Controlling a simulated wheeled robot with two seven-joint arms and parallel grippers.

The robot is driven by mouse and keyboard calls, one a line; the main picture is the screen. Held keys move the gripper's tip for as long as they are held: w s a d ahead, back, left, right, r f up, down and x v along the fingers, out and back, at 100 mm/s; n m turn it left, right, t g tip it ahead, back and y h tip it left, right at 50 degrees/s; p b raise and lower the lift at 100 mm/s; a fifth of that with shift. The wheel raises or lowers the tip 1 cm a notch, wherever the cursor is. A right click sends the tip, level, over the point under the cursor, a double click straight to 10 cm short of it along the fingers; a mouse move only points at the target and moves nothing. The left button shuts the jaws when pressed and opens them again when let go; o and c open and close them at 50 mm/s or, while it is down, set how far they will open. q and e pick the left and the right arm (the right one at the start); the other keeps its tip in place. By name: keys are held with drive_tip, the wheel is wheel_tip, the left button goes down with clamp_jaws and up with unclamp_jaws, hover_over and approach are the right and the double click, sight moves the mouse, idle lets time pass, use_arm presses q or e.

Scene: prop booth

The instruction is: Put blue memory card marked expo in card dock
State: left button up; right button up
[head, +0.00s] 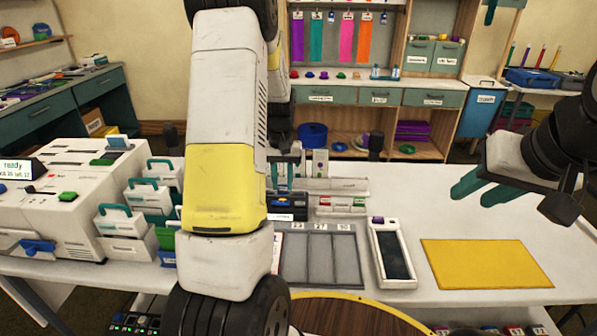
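I cannot make out a card marked expo. A small blue item (284,202) sits on a dark box with a white label, just right of my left arm; I cannot tell whether it is the card. I cannot tell for sure which thing is the card dock. My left arm fills the middle left and hides much of the table. Teal fingers of my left gripper (286,166) seem to show beyond it, partly hidden, and their gap is unclear. My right gripper (470,193), with two teal fingers apart, is empty above the table's right side.
A grey sectioned tray (321,262), a white device with a dark screen (394,256) and a yellow mat (484,264) lie on the white table. Teal-handled holders (120,222) and a white machine (60,205) stand left. A round wooden surface (350,318) is at the front.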

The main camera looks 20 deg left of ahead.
use_arm(q)
drive_tip(key=o, duration=0.5)
drive_tip(key=shift+c, duration=0.2)
wheel_tip(320, 180, up, 8)
drive_tip(key=shift+f, duration=0.25)
drive_tip(key=shift+r, duration=0.15)
